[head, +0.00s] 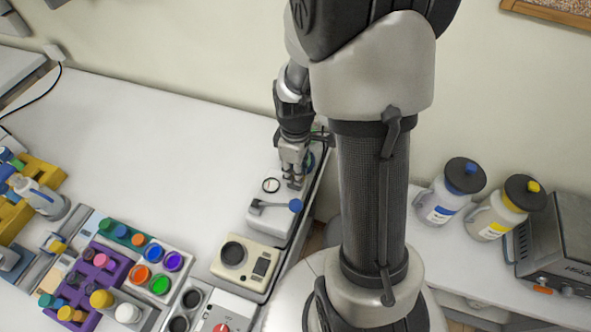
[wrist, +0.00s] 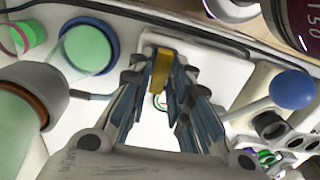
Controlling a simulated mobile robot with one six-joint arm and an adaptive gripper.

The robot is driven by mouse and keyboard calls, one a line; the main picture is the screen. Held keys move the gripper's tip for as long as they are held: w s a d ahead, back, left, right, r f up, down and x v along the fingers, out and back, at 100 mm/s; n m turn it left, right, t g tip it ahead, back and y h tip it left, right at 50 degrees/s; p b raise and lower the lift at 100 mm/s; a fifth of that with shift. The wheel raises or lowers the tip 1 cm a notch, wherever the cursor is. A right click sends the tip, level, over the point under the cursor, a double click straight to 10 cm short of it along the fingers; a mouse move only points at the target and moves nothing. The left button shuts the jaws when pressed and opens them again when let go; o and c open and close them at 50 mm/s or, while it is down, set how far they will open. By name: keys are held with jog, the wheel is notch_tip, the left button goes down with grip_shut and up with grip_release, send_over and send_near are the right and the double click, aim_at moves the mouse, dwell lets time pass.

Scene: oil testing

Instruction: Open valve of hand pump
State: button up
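The hand pump (head: 266,222) is a pale grey box on the counter's right part, with a lever ending in a blue ball. The blue ball (wrist: 292,89) also shows at the right of the wrist view. A brass-coloured piece (wrist: 160,70), which looks like the pump's valve, stands between my fingertips. My gripper (head: 292,182) points down at the pump's far end. In the wrist view, my gripper (wrist: 163,85) has a blue-grey finger close against each side of the brass piece, with no clear gap. The fingers partly hide the piece, and its turn position cannot be told.
A beige instrument (head: 245,262) with a dark round opening stands in front of the pump. Racks of coloured caps (head: 150,262) lie to the left. Two bottles (head: 448,192) and a grey device (head: 556,240) stand on the right bench. The counter left of the pump is clear.

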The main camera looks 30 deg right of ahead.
jog(key=shift+o, duration=1.2)
jog(key=shift+r, duration=0.1)
notch_tip(320, 180, up, 12)
